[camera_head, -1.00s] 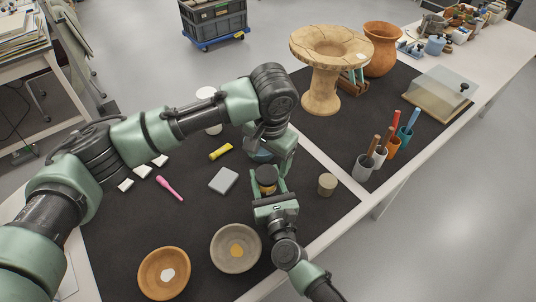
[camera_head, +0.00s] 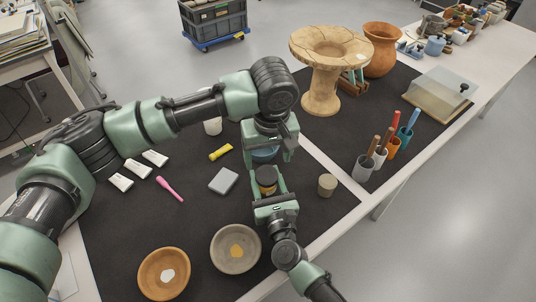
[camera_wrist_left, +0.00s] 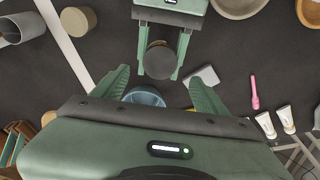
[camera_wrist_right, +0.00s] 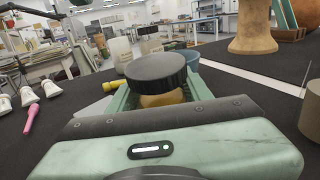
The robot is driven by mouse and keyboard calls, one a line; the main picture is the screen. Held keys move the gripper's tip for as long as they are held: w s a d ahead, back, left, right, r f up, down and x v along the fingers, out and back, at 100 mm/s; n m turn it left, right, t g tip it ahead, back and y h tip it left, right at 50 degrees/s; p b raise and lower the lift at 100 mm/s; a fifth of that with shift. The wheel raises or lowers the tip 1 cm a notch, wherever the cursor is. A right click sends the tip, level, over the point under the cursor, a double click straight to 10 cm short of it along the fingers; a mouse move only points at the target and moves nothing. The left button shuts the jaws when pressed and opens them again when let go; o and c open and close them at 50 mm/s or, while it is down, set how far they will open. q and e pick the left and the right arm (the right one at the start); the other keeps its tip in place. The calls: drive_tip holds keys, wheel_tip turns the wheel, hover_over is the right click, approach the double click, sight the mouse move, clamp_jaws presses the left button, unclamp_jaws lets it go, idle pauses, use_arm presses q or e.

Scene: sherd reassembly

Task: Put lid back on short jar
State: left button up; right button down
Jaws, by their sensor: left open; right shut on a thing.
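My right gripper (camera_head: 267,190) is shut on a short amber jar (camera_wrist_right: 162,99) at the near right of the dark mat. A round black lid (camera_wrist_right: 156,70) sits on top of the jar; whether it is seated fully, I cannot tell. The lid also shows from above in the left wrist view (camera_wrist_left: 159,60). My left gripper (camera_head: 269,155) is open and points down just beyond the jar. A blue round container (camera_wrist_left: 144,97) shows between its fingers, apart from them, partly hidden by the gripper body. The blue container also shows in the head view (camera_head: 264,153).
A beige cylinder (camera_head: 327,184) stands to the right of the jar. A grey block (camera_head: 223,181), yellow tube (camera_head: 220,152) and pink tool (camera_head: 170,188) lie left. Two bowls (camera_head: 164,273) (camera_head: 235,248) stand at the front. A large clay stand (camera_head: 322,85) is at the back right.

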sight(267, 174)
use_arm(q)
drive_tip(key=f, duration=0.5)
drive_tip(key=w+f, duration=0.1)
drive_tip(key=f, duration=0.1)
drive_tip(key=shift+w+a+f, duration=0.1)
drive_tip(key=shift+f, duration=0.25)
drive_tip(key=c, duration=1.4)
drive_tip(key=o, duration=1.4)
drive_tip(key=shift+o, duration=0.2)
drive_tip(key=shift+r, duration=0.15)
drive_tip(key=shift+s+r, duration=0.2)
drive_tip(key=shift+r, duration=0.9)
drive_tip(key=shift+s+r, duration=0.15)
drive_tip(key=shift+r, duration=0.9)
drive_tip(key=o, duration=0.6)
drive_tip(key=shift+c, duration=0.2)
